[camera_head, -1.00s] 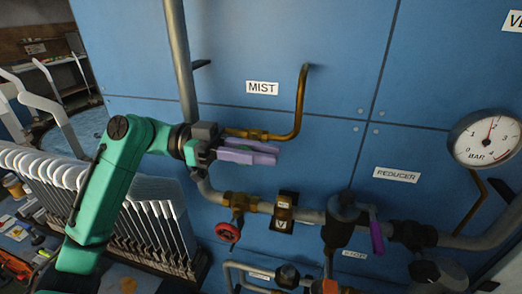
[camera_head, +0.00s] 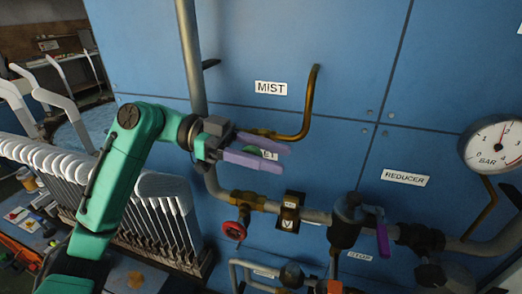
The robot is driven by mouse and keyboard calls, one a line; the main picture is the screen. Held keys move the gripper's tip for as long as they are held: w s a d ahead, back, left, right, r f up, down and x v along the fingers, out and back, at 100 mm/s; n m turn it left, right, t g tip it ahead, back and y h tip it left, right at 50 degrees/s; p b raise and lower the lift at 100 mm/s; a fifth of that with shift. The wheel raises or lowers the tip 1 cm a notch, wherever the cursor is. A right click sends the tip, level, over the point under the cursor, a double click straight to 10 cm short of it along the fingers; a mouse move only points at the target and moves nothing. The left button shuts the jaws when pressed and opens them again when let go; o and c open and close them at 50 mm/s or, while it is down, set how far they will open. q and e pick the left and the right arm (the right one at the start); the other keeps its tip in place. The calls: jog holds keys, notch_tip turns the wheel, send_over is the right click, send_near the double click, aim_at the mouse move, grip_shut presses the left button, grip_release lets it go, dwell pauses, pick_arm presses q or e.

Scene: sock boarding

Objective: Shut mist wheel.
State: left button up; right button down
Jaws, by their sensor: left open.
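The MIST label (camera_head: 270,88) is on the blue panel, above a bent brass pipe (camera_head: 309,100). My left gripper (camera_head: 286,160) is open in front of the lower end of that pipe, its purple fingers pointing right. A small green part (camera_head: 251,151), perhaps a wheel, shows between the fingers; most of it is hidden, and I cannot tell if they touch it. A label ending in "ET" is partly covered there too. A red wheel (camera_head: 233,230) sits lower on the grey pipe, apart from the gripper. My right gripper is not in view.
A dark reducer body (camera_head: 346,222) with a purple lever (camera_head: 382,238) stands to the right, near the REDUCER label (camera_head: 405,177). A pressure gauge (camera_head: 494,146) is at the far right. A rack of white sock boards (camera_head: 160,200) stands left, behind my arm.

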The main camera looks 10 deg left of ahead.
pick_arm(q)
jog(key=a+r+b, duration=0.2)
jog(key=a+b, duration=0.1)
jog(key=a, duration=1.1)
jog(key=shift+w+a, duration=0.25)
jog(key=shift+w, duration=0.2)
